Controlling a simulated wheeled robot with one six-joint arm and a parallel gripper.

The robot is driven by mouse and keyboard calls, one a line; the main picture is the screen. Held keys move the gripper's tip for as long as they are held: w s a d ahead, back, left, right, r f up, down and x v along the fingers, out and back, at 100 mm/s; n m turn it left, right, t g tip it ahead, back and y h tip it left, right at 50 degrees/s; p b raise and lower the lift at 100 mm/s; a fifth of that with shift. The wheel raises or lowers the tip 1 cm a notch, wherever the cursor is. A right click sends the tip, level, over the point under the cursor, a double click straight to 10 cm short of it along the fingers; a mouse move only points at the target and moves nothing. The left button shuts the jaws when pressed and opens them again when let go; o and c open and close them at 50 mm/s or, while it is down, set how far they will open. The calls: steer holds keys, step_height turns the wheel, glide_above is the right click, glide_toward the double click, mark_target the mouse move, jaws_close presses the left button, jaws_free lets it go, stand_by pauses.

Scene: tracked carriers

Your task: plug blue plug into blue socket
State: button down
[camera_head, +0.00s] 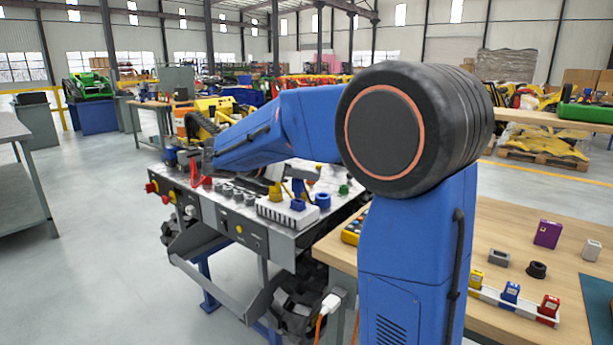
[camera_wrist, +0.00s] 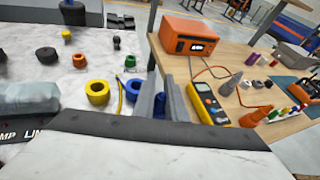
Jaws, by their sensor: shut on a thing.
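The carrier's grey-white top (camera_head: 240,212) stands left of centre in the head view. My gripper (camera_head: 200,158) is over its far left part, small and partly hidden by my arm. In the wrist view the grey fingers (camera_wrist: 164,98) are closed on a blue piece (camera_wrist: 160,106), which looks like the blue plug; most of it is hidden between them. A blue ring (camera_wrist: 132,90), seemingly the blue socket, shows just left of the fingers in the wrist view. Whether plug and ring touch, I cannot tell. A similar blue ring (camera_head: 322,201) shows in the head view.
A yellow ring (camera_wrist: 97,92), a green one (camera_wrist: 130,62) and an orange one (camera_wrist: 79,60) stand nearby on the carrier. An orange box (camera_wrist: 188,36) and a yellow meter (camera_wrist: 207,104) with cables are on the wooden bench. Red parts (camera_head: 195,170) rise by my gripper.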

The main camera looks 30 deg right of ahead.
steer(key=shift+f, duration=1.25)
stand_by(1.7)
steer(key=c, duration=1.7)
jaws_free()
steer(key=v, duration=1.7)
steer(key=s+d+f+m+y, duration=0.3)
steer(key=s+f, duration=0.1)
steer(key=s, duration=0.4)
steer(key=s+d+f+m+y, duration=0.3)
steer(key=s+f+m+y, duration=0.15)
steer(key=s, duration=0.35)
steer(key=s+a+f+m+t+y, duration=0.1)
steer(key=s+f+m+y, duration=0.1)
steer(key=s+f+m, duration=0.2)
steer(key=s+a+f+m+t+y, duration=0.2)
steer(key=s+f+m, duration=0.1)
steer(key=s+f, duration=0.1)
steer(key=s+a+f+m+t+y, duration=0.1)
steer(key=s+a+f+m+y, duration=0.1)
steer(key=s+f+m, duration=0.2)
steer(key=shift+s+a+f+m+t+y, duration=0.1)
steer(key=shift+s+m+t+y, duration=0.1)
steer(key=shift+s, duration=0.45)
steer(key=shift+s+f+m+t+y, duration=0.1)
steer(key=shift+s+m+t, duration=0.1)
steer(key=shift+s, duration=0.4)
